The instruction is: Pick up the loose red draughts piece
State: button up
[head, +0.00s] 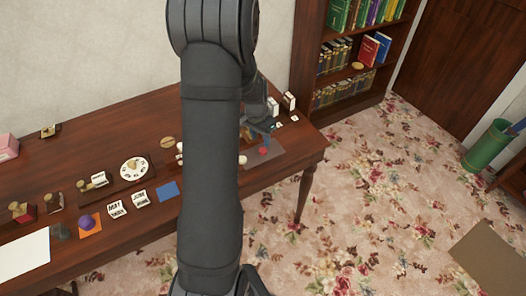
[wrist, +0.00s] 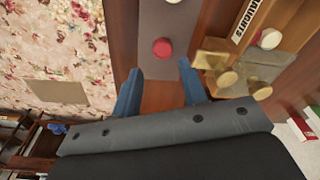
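The loose red draughts piece (wrist: 162,47) lies flat on a grey mat (wrist: 170,15) in the wrist view, a little beyond my fingertips. In the head view the red piece (head: 263,151) sits on the mat (head: 284,157) near the table's right end. My gripper (wrist: 160,70) is open, its two blue fingers apart with nothing between them. The red piece lies roughly in line with the gap between them. In the head view my gripper (head: 260,124) is above and just behind the piece, partly hidden by my arm.
Brass items (wrist: 226,72) and a wooden box (wrist: 245,25) with a white label stand right of the mat in the wrist view, close to the right finger. A white piece (wrist: 269,38) is beside the label. The dark wooden table (head: 100,130) holds several small objects further left.

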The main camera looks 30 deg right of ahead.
aim_at(263, 150)
jog(key=shift+w+d+f, duration=0.15)
jog(key=shift+d+f, duration=0.1)
jog(key=shift+f, duration=0.95)
jog(key=shift+w+d+f, duration=0.1)
jog(key=shift+d+f, duration=0.1)
jog(key=shift+f, duration=1)
jog(key=shift+w+d+f, duration=0.15)
jog(key=shift+d+f, duration=0.1)
jog(key=shift+f, duration=0.95)
jog(key=c, duration=0.7)
